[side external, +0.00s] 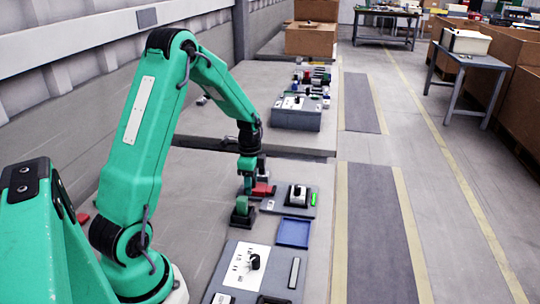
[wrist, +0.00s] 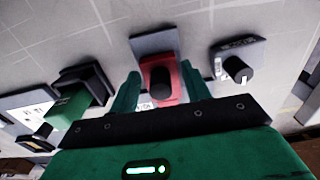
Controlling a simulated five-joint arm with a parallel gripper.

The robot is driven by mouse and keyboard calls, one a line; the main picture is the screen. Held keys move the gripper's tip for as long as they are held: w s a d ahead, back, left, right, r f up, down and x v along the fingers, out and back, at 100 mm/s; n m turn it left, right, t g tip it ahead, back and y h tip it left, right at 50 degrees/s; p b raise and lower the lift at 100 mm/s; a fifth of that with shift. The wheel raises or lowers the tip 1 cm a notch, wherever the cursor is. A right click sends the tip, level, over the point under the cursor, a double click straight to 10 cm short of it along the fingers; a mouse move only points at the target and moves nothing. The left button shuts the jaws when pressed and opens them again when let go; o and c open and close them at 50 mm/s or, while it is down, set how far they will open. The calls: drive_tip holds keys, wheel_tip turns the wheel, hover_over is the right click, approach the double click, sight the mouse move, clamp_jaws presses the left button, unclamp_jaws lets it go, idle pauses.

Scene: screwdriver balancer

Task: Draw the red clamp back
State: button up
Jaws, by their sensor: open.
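The red clamp (side external: 264,189) sits on the bench beside my gripper in the side view. In the wrist view the red clamp (wrist: 177,80) has a dark round part in its middle and a grey plate (wrist: 155,42) behind it. My gripper (wrist: 160,78) is open, with one green finger on each side of the clamp. Small gaps seem to show between fingers and clamp; whether either finger touches is unclear. In the side view my gripper (side external: 252,181) points down at the clamp, and its fingertips are partly hidden.
A green block on a dark base (side external: 242,211) stands close in front of the clamp. A black-and-white device (side external: 298,195) is to its right. A blue tray (side external: 294,233) and a white sheet with a black knob (side external: 246,266) lie nearer. A black knob (wrist: 235,68) is right in the wrist view.

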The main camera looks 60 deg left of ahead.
drive_tip(key=shift+r, duration=0.15)
drive_tip(key=shift+r, duration=3.35)
